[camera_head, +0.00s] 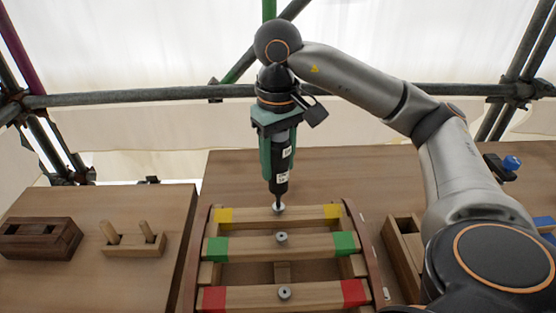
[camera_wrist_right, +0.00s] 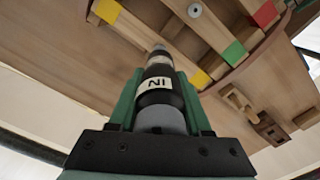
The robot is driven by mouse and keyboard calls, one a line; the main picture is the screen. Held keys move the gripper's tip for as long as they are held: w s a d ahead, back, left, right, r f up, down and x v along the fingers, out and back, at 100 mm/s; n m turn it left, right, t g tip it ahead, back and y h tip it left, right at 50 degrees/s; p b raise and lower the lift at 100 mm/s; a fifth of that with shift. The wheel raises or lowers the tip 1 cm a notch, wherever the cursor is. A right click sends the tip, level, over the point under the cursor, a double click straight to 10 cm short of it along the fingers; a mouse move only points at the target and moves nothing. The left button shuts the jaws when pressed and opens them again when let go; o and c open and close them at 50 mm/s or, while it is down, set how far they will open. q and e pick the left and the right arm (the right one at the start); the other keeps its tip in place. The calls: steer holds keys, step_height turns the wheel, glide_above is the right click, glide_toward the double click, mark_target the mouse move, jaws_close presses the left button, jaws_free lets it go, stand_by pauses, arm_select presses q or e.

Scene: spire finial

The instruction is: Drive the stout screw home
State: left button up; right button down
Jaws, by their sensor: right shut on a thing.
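My right gripper (camera_head: 278,160) is shut on a dark, upright driver tool (camera_head: 281,182) with white labels. In the right wrist view the tool (camera_wrist_right: 158,92) sits between the green fingers, its label reading "IN". Its tip is at the grey screw head (camera_head: 278,209) on the yellow-ended slat (camera_head: 308,213); I cannot tell whether they touch. Another grey screw head (camera_head: 281,238) stands on the green-ended slat (camera_head: 312,242), and another (camera_head: 284,292) on the red-ended slat (camera_head: 318,293). I cannot tell which screw is the stout one. My left gripper is not in view.
The slats lie across a wooden frame with curved dark sides (camera_head: 368,255). Left are a dark wooden block (camera_head: 40,238) and a pale rack with pegs (camera_head: 133,245). An open wooden box (camera_head: 404,250) stands right, a blue-topped item (camera_head: 511,163) farther back. Scaffold poles (camera_head: 150,95) cross behind.

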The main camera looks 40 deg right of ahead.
mark_target(278, 137)
steer(key=shift+f+b, duration=0.55)
steer(key=shift+f, duration=0.3)
stand_by(1.6)
steer(key=shift+r, duration=0.1)
step_height(278, 137, up, 7)
steer(key=p, duration=0.7)
stand_by(0.4)
